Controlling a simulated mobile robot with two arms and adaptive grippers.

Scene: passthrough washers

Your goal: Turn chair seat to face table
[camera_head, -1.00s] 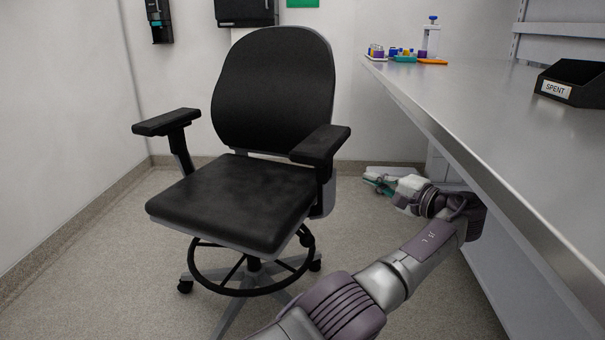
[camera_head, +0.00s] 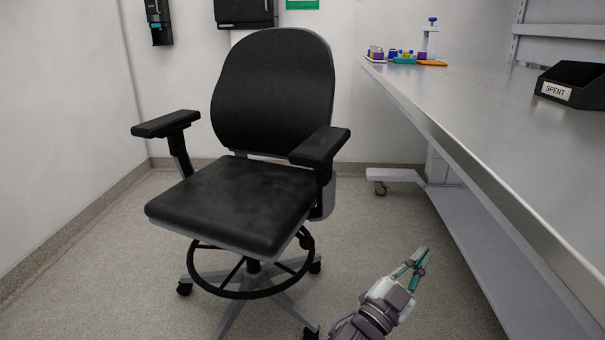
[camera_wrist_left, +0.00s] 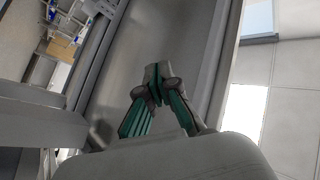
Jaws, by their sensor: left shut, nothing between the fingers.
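A black office chair (camera_head: 235,205) stands left of centre in the head view, with its backrest (camera_head: 273,92) at the back and its seat turned toward the front left. Its armrest (camera_head: 320,146) on the picture's right is the one nearer the table. The metal table (camera_head: 480,105) runs along the right side. My left gripper (camera_head: 420,256) is low in front of the chair, to the right of its base and apart from it. Its fingers are shut and empty. In the left wrist view, the same fingertips (camera_wrist_left: 158,72) meet. My right gripper is not in view.
A black bin marked SPENT (camera_head: 573,84) and several small coloured items (camera_head: 402,56) stand on the table. The floor between chair and table is clear. Walls close the left and back.

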